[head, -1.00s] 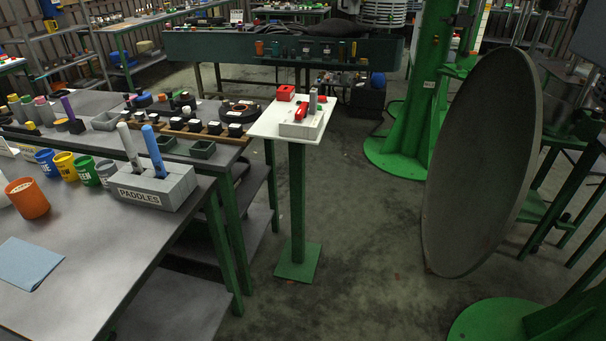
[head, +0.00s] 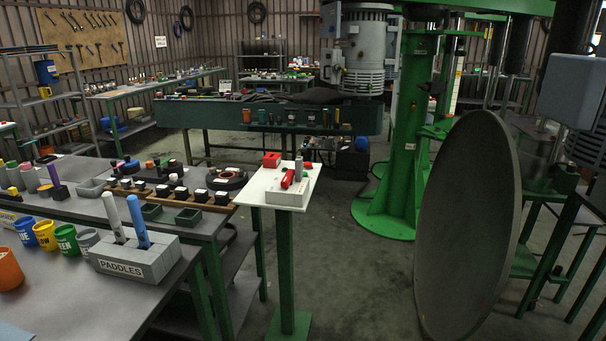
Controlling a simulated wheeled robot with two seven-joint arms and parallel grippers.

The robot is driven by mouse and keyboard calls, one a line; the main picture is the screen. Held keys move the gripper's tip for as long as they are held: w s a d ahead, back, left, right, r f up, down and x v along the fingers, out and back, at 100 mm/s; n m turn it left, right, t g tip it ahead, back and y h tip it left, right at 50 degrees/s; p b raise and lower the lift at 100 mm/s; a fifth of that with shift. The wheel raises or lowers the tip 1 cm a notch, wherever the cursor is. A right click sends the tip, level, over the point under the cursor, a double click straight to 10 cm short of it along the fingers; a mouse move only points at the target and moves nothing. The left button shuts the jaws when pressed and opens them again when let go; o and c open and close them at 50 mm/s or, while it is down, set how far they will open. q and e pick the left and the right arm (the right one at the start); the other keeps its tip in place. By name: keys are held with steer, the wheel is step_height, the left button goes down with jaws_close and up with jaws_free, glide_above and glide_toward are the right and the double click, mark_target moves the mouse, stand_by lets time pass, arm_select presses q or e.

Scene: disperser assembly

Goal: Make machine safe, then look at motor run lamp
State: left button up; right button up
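The large grey motor (head: 363,50) hangs on the green machine column (head: 408,120) at the back, right of centre. A white-topped stand (head: 268,188) in the middle carries a red block (head: 271,160) and a grey holder (head: 287,196) with red and grey upright pieces. Neither of my grippers is in view.
A workbench (head: 60,290) at left holds the grey PADDLES block (head: 135,258) and several coloured cups (head: 65,239). A large grey disc (head: 470,225) stands upright at right. Open floor (head: 360,270) lies between the stand and the disc.

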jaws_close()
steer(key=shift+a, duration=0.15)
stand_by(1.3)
